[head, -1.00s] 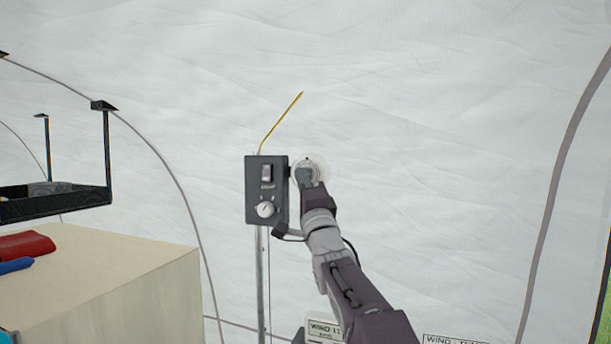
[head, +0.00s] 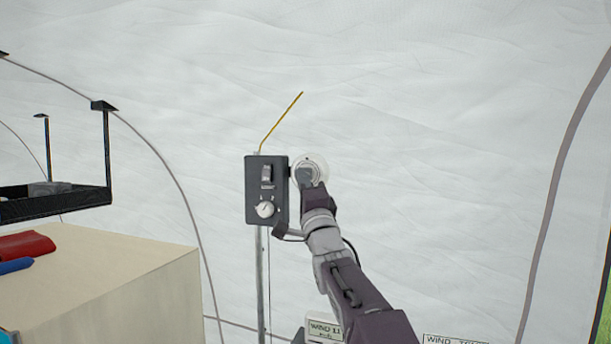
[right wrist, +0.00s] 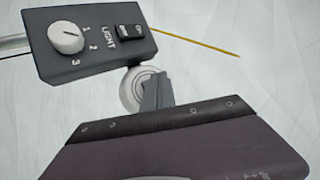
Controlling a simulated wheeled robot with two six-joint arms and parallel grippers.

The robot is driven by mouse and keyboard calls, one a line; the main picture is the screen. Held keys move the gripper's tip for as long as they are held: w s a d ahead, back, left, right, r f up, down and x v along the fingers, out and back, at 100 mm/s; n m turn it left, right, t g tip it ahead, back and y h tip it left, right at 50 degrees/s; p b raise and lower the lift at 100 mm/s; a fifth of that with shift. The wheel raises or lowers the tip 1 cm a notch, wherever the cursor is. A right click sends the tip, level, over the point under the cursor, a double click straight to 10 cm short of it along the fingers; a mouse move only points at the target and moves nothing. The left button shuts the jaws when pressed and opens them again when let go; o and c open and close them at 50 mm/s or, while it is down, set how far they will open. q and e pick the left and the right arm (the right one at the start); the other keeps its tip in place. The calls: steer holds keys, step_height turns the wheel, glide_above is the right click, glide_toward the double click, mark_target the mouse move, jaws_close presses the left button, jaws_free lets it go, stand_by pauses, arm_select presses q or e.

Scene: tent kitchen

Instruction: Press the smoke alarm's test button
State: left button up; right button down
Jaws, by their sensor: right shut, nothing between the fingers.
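The smoke alarm (head: 321,163) is a small round white disc to the right of a dark control box on a pole. My right gripper (head: 307,174) is shut and empty, with its fingertips in front of the disc. In the right wrist view the alarm (right wrist: 131,92) shows as white rings, partly covered by the shut grey fingers (right wrist: 153,82). The fingers hide its middle and right part, so I cannot see the test button or tell whether the tips touch it. My left gripper is not in view.
The dark control box (head: 252,190) with a light switch and a white dial (head: 265,209) stands close left of my right gripper. A thin yellow rod (head: 281,120) rises above it. A cream cabinet (head: 120,285) and a hanging black shelf (head: 60,204) are at left. White tent fabric lies behind.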

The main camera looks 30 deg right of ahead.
steer(key=shift+w+d, duration=0.1)
steer(key=shift+d, duration=0.05)
steer(key=shift+w+d, duration=0.15)
steer(key=shift+d, duration=0.05)
steer(key=shift+w+d+p, duration=0.3)
steer(key=shift+d+p, duration=0.05)
steer(key=shift+p, duration=0.05)
stand_by(0.8)
steer(key=shift+s+a+b, duration=0.55)
steer(key=shift+a+b, duration=0.1)
steer(key=shift+b, duration=0.1)
